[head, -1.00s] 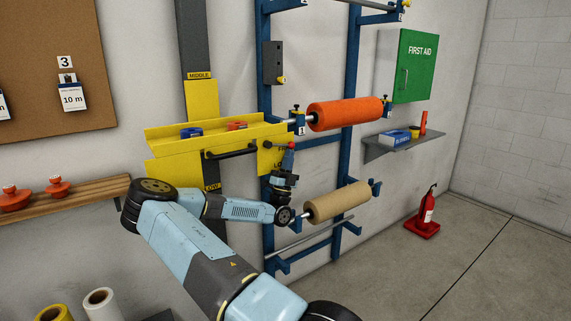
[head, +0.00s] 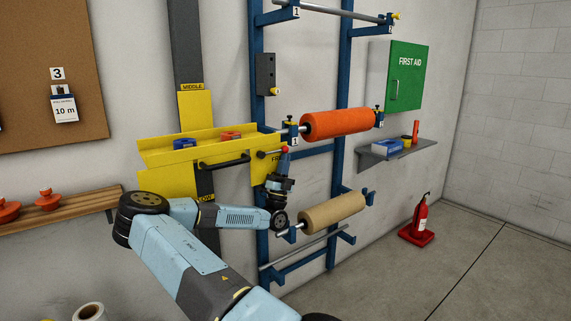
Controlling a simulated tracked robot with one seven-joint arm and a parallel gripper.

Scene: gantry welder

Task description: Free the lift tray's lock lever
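The lift tray (head: 160,158) is a yellow trough on a dark wall post, with a black handle (head: 224,163) on its front. The lock lever is a short dark bar with a red knob (head: 285,150) on the yellow plate at the tray's right end. It points right and tilts slightly up, just above the "FREE" label (head: 277,158). My gripper (head: 284,163) points up from below, its tip right at the knob. The fingers are too small to tell open from shut or whether they touch. My wrist hides the lower part of the plate.
A blue rack behind holds an orange roll (head: 340,122) and, lower, a tan roll (head: 333,213) close right of my wrist. A blue and an orange item (head: 230,135) lie in the tray. The floor at right is clear except a fire extinguisher (head: 420,217).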

